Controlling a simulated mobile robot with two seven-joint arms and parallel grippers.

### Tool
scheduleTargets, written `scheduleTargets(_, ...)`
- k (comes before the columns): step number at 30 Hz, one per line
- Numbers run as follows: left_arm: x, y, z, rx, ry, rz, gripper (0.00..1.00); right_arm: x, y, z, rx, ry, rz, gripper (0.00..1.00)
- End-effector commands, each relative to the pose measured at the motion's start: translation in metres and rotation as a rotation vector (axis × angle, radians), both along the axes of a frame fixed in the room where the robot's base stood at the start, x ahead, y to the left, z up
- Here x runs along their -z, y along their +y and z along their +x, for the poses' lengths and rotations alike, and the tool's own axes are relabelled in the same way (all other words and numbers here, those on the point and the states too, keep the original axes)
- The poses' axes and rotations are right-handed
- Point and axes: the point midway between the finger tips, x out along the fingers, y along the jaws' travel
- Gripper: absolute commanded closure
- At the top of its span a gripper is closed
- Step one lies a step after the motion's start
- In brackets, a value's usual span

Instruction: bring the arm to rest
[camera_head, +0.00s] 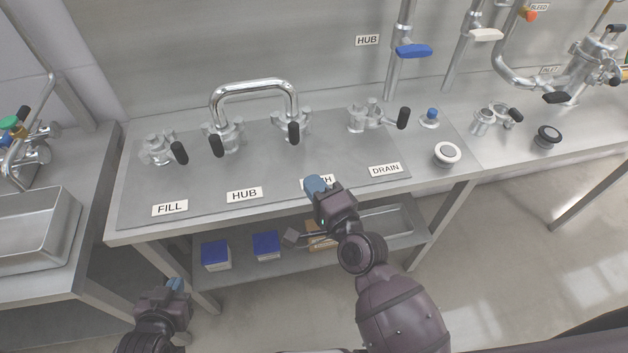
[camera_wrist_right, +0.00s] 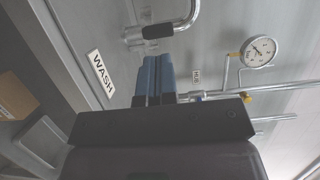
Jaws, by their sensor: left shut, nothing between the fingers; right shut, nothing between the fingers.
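My right gripper (camera_head: 316,184) is shut and empty in the head view, held in front of the steel bench (camera_head: 135,210) and overlapping the WASH label. In the right wrist view its blue fingers (camera_wrist_right: 153,75) are together, with the WASH label (camera_wrist_right: 100,72) to their left and a black-handled clamp beyond the tips. My left gripper (camera_head: 175,285) is shut and empty, low at the lower left of the head view, in front of the bench's left leg.
A U-shaped pipe (camera_head: 253,88) joins the HUB and WASH ports. The FILL clamp (camera_head: 160,149) and DRAIN clamp (camera_head: 372,118) flank it. Blue-lidded boxes (camera_head: 215,254) stand on the lower shelf. A steel basin (camera_head: 40,235) is at left. Floor at right is clear.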

Motion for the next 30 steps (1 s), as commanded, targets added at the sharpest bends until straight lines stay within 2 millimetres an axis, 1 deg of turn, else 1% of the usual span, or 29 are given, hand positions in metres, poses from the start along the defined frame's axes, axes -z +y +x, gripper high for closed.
scheduleTargets(14,0.0,0.0,0.0,0.0,0.0,0.0,1.0,0.0,0.0,0.0,-0.001,-0.011,-0.023,1.0)
scheduleTargets(17,0.0,0.0,-0.001,0.0,0.001,0.0,1.0,0.002,0.001,0.0,-0.007,-0.048,-0.114,1.0)
scheduleTargets(20,0.001,0.0,-0.002,-0.001,0.003,-0.001,1.0,0.002,-0.002,0.001,-0.009,-0.126,-0.304,1.0)
scheduleTargets(23,0.001,0.0,-0.004,-0.002,0.006,0.0,1.0,0.008,-0.024,0.003,0.009,-0.207,-0.563,1.0)
scheduleTargets(25,0.002,0.001,-0.004,-0.003,0.008,-0.001,1.0,0.02,-0.047,-0.001,0.023,-0.239,-0.763,1.0)
scheduleTargets(27,0.002,0.001,-0.004,-0.003,0.008,-0.001,1.0,0.038,-0.079,-0.011,0.032,-0.248,-0.979,1.0)
scheduleTargets(29,0.002,0.001,-0.004,-0.002,0.007,-0.001,1.0,0.054,-0.107,-0.023,0.029,-0.241,-1.146,1.0)
scheduleTargets(30,0.002,0.0,-0.004,-0.002,0.007,-0.001,1.0,0.063,-0.126,-0.031,0.026,-0.231,-1.25,1.0)
